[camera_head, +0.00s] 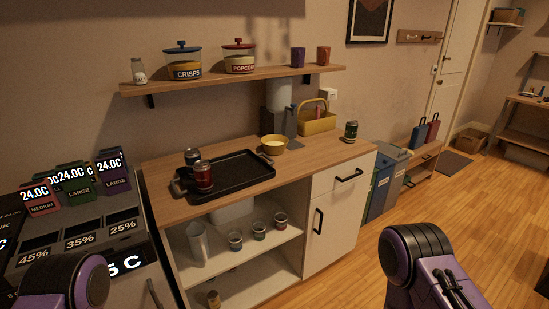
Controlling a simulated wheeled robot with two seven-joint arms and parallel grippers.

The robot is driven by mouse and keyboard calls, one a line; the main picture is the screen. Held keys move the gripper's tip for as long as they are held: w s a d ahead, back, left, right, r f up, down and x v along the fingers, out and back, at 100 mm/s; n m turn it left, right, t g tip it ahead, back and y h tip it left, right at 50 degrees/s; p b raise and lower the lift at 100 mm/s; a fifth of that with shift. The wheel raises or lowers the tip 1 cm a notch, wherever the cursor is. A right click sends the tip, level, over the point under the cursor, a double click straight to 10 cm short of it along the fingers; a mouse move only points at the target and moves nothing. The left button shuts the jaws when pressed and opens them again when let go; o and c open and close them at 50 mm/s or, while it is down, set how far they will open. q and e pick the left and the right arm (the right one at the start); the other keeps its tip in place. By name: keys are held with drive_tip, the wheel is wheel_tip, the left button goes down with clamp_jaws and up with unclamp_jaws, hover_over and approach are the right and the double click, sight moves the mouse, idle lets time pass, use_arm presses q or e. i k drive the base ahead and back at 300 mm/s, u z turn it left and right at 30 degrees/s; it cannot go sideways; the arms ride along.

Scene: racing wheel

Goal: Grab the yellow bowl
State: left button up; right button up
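The yellow bowl (274,145) stands upright on the wooden counter top (325,151), towards the back and right of the black tray. Its inside looks pale yellow, and nothing touches it that I can see. Parts of my two purple and black arms show at the bottom left and bottom right, well short of the counter. Neither gripper's fingertips show in the picture, so I cannot see what they hold.
A black tray (245,185) with cans (203,176) lies left of the bowl. A yellow basket (317,123) and a grey dispenser (280,122) stand behind it. A can (351,131) stands at the right. A shelf (225,82) hangs above. Wooden floor lies open at right.

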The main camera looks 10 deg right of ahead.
sight(273, 144)
drive_tip(key=z, duration=0.85)
drive_tip(key=i, duration=1.05)
drive_tip(key=u, duration=0.2)
